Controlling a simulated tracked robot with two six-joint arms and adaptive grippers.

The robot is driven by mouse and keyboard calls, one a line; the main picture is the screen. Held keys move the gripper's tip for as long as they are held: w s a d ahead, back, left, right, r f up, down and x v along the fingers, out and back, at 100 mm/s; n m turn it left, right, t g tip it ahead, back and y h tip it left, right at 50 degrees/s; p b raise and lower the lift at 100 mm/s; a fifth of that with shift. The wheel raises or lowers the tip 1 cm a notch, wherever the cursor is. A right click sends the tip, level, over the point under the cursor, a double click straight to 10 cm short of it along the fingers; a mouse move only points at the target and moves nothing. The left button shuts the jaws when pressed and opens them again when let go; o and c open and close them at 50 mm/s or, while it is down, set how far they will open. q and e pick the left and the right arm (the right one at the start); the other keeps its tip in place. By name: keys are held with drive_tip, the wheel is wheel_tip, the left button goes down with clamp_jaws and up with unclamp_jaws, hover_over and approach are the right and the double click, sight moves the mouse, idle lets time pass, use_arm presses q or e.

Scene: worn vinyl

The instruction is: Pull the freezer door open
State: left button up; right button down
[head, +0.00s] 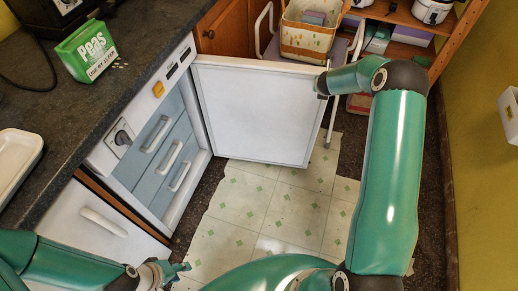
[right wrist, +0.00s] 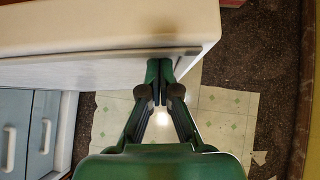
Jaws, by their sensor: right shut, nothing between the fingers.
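The freezer door (head: 255,110) is white and stands swung wide open, its inner face toward the head camera. The freezer body (head: 200,165) on the left shows pale blue drawers (head: 160,135) with white handles. My right gripper is at the door's free edge in the head view, mostly hidden by its own wrist. In the right wrist view my right gripper (right wrist: 160,75) is shut and empty, its tips close against the door (right wrist: 110,28); I cannot tell if they touch. My left gripper (head: 178,272) is low at the left, apart from the freezer; its finger gap is unclear.
A dark counter (head: 90,115) above the freezer holds a green Peas bag (head: 87,50) and a white tray (head: 15,155). A trolley with a basket (head: 305,40) stands behind the door. A wooden shelf (head: 445,55) is at the back right. Patterned floor (head: 265,215) is clear.

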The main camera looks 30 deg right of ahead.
drive_tip(key=shift+w+d, duration=0.2)
drive_tip(key=shift+w, duration=0.05)
idle(0.3)
